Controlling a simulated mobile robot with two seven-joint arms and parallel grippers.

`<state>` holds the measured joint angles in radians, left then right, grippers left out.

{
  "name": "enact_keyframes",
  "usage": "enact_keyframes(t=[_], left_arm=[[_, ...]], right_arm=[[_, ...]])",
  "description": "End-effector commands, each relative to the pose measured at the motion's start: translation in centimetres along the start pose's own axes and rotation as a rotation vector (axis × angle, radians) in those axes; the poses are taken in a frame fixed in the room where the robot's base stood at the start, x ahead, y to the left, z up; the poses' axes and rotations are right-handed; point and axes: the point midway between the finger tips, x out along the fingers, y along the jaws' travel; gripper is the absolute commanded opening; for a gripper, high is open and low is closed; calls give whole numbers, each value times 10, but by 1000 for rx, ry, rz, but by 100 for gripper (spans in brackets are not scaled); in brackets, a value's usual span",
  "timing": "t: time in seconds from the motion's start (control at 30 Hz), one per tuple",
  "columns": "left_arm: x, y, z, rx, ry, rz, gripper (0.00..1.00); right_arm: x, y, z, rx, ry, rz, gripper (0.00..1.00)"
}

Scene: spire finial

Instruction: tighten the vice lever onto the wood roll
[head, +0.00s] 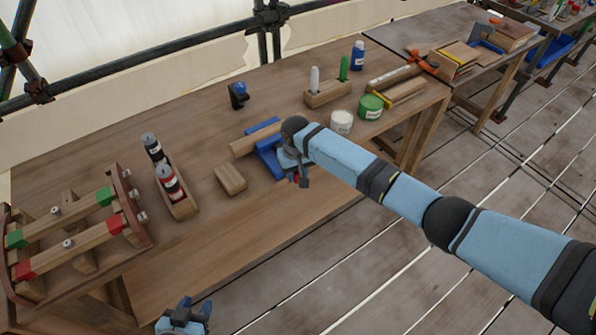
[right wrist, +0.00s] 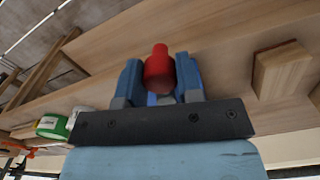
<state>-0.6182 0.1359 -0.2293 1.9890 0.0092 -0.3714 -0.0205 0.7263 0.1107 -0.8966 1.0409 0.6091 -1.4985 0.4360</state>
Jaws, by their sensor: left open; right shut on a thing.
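The blue vice (head: 266,158) sits near the front edge of the wooden workbench, partly hidden behind my right arm. The wood roll (head: 243,146), a pale round bar, lies at the vice's jaws and sticks out to the left. My right gripper (head: 300,174) is at the front of the vice. In the right wrist view its two blue fingers (right wrist: 159,82) are shut on the vice lever, whose red end (right wrist: 158,62) stands up between them. My left gripper (head: 183,316) is open and empty, low in front of the bench and away from the vice.
A small wood block (head: 230,179) lies left of the vice. A bottle holder (head: 180,205) and a wooden rack (head: 80,235) stand further left. A white jar (head: 341,121) and green tin (head: 370,106) stand to the right. The front middle of the bench is clear.

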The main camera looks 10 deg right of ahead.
Motion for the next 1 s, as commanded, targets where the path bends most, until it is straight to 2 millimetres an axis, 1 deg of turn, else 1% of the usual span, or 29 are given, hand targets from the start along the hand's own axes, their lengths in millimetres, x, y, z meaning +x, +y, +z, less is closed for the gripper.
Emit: enact_keyframes(t=[0.03,0.07,0.1,0.13,0.4,0.53,0.67,0.9,1.0], left_arm=[[0,0,0,0,0,0,43],[0,0,0,0,1,0,43],[0,0,-1,0,1,0,43],[0,0,-1,0,1,0,43],[0,0,-1,0,2,-1,43],[0,-1,0,0,2,-1,43],[1,-1,0,0,2,-2,43],[3,-1,4,-1,1,-1,43],[4,0,5,-1,0,0,43]], right_arm=[[0,-1,0,-2,2,-2,37],[0,-1,0,-2,2,-2,44],[0,-1,0,-2,2,-2,53],[0,-1,0,-2,2,-1,58],[-1,0,0,-1,1,-1,58],[-9,0,-1,-2,2,-1,58],[-30,0,-1,-1,5,-1,58],[-86,-1,-1,-3,6,-2,58],[-106,-1,-1,-2,4,-1,58]])
